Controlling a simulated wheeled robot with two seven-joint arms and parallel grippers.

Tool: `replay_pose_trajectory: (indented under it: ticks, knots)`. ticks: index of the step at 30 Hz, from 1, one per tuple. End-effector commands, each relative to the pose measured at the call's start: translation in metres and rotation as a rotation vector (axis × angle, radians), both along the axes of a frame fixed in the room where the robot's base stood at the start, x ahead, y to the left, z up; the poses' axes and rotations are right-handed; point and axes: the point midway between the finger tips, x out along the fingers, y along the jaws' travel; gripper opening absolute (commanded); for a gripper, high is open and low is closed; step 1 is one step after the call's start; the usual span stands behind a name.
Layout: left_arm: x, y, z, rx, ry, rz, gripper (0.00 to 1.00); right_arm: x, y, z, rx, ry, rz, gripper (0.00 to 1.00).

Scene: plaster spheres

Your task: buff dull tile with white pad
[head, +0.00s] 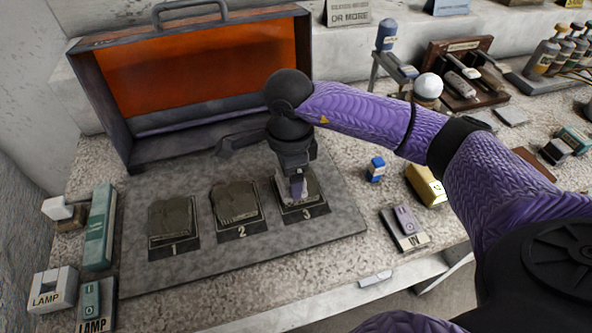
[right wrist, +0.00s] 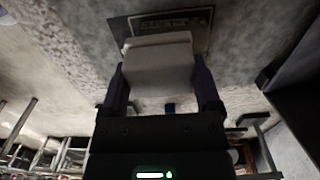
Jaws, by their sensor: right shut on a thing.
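Three dark, rough tiles lie in a row on a grey mat (head: 285,225): tile one (head: 172,218), tile two (head: 234,203), and one at the plate marked 3 (head: 303,211). My right gripper (head: 298,190) points down over place 3. In the right wrist view, my right gripper (right wrist: 160,88) is shut on the white pad (right wrist: 158,62), a pale block between its fingers. The pad is low over or on place 3; I cannot tell whether it touches. The gripper and pad hide much of that tile. My left gripper is not in view.
An open case with an orange lining (head: 205,75) stands behind the mat. Right are a small blue jar (head: 376,168), a yellow box (head: 427,185) and a purple switch (head: 404,222). A white sphere (head: 428,87) stands behind my arm.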

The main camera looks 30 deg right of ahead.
Motion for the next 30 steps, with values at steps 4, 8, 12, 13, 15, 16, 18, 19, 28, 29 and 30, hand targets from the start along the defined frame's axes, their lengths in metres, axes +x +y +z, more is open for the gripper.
replay_pose_trajectory:
  ticks: [4,8,12,13,15,16,18,19,28,29,30]
  knots:
    - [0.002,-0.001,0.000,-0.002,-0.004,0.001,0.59,0.000,0.000,0.000,0.000,0.000,0.000,0.05]
    - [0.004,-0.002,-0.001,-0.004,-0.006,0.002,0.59,0.000,0.000,0.000,0.000,0.000,0.000,0.05]
    - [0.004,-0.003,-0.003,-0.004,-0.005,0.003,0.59,0.000,0.000,-0.003,0.000,0.000,0.000,0.05]
    - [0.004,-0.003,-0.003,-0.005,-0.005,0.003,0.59,0.000,0.000,-0.003,0.000,0.000,0.000,0.05]
    - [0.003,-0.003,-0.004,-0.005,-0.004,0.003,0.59,0.000,0.000,-0.005,0.000,0.000,0.000,0.05]
    - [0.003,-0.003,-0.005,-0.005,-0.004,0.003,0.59,0.000,0.000,-0.005,0.000,0.000,0.000,0.05]
    - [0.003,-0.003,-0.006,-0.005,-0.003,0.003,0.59,0.000,0.000,-0.007,0.000,0.000,0.000,0.05]
    - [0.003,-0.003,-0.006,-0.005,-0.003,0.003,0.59,0.000,0.000,-0.007,0.000,0.000,0.000,0.05]
    - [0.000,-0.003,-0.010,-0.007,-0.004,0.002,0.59,0.000,0.000,-0.014,0.000,0.000,0.000,0.05]
    - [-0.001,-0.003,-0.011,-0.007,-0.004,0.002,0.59,0.000,0.000,-0.014,0.000,0.000,0.000,0.05]
    - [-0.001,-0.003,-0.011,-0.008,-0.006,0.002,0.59,0.000,0.000,-0.015,0.000,0.000,0.000,0.05]
